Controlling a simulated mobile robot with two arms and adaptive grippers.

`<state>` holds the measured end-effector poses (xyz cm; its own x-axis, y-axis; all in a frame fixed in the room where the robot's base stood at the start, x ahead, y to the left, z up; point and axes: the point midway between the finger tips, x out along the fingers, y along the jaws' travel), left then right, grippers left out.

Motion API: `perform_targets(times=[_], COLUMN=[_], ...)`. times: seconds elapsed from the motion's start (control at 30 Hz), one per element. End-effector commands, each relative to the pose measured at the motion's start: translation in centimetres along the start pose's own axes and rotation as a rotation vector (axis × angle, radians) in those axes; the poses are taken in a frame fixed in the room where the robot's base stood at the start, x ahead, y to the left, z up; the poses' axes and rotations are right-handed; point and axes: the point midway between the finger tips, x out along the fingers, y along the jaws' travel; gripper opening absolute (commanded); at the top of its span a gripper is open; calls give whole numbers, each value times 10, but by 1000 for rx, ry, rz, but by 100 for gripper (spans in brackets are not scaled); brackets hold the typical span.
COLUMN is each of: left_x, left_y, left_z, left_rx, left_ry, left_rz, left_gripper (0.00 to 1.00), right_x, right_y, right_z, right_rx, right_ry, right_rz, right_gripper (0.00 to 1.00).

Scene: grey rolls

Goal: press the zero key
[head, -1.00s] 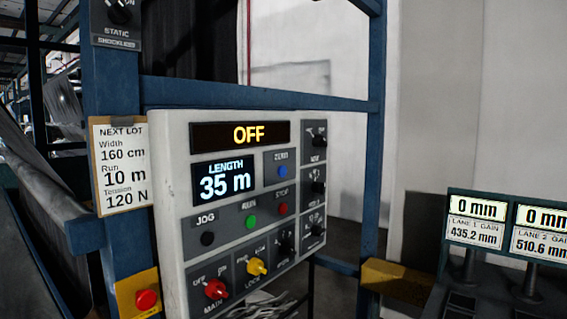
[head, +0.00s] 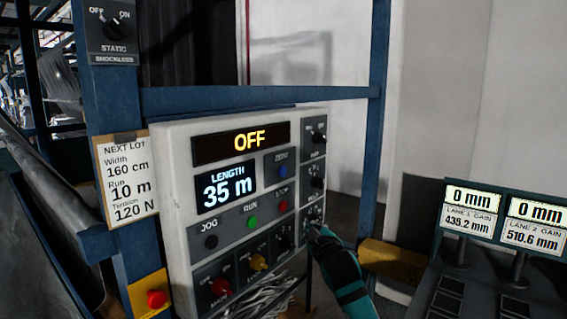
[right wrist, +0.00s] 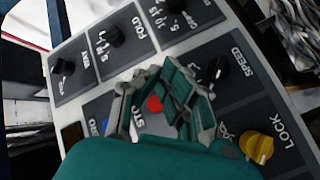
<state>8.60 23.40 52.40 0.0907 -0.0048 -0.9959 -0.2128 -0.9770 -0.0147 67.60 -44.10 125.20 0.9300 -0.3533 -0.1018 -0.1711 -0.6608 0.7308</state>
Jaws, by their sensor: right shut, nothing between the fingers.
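The zero key is a blue round button (head: 282,171) under the label ZERO, right of the LENGTH display (head: 226,187), which reads 35 m. My right gripper (head: 313,233) is shut and empty, in front of the panel's lower right part, below and right of the blue button. In the right wrist view my right gripper (right wrist: 156,75) has its fingers over the panel, with the red STOP button (right wrist: 154,104) showing between the finger links. The blue button (right wrist: 104,124) shows only partly there, left of the fingers. My left gripper is not in view.
The panel (head: 172,160) also has a black JOG button (head: 211,242), a green RUN button (head: 252,222), red and yellow knobs below, and several black knobs at right. A red button on a yellow box (head: 156,299) is at lower left. Lane displays (head: 473,210) stand at right.

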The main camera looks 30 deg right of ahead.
Motion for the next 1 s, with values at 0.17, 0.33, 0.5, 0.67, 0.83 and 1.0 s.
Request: perform_targets(times=[0.17, 0.33, 0.5, 0.67, 0.83, 1.0], left_x=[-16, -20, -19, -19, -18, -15], left_y=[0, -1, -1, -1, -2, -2], left_z=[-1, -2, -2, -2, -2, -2], left_rx=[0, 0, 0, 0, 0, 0], left_ry=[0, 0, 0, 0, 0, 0], left_rz=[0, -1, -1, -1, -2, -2], left_gripper=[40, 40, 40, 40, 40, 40], right_x=[-24, -37, -39, -39, -36, -24], right_y=[76, 105, 110, 109, 107, 100], right_z=[-51, -69, -72, -72, -73, -83], right_rx=[-19, -28, -30, -29, -28, -25], right_ry=[58, 80, 84, 84, 84, 85], right_rz=[104, 149, 158, 157, 157, 156], right_gripper=[0, 0, 0, 0, 0, 0])
